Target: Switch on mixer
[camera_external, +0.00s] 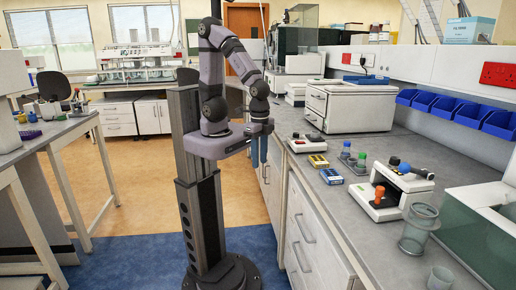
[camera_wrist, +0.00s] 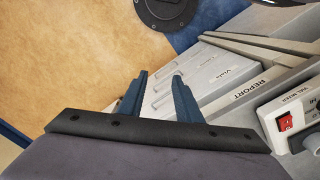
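The mixer shows at the right edge of the wrist view as a white box (camera_wrist: 293,112) with partly readable lettering that seems to say "VIAL MIXER". A red rocker switch (camera_wrist: 285,123) is on its face; I cannot tell its position. In the external view, a small white device (camera_external: 308,143) near the counter's left edge appears to be this mixer. My gripper (camera_wrist: 158,82) is open and empty, with two blue fingers apart. In the external view my gripper (camera_external: 259,150) points down beside the counter edge, left of the mixer and apart from it.
Drawers (camera_wrist: 205,78), one labelled "Vials", lie below my fingers. Small blue and yellow boxes (camera_external: 331,176), a vial rack (camera_external: 353,162), a white device with an orange knob (camera_external: 379,201) and a glass beaker (camera_external: 418,229) stand farther along the counter.

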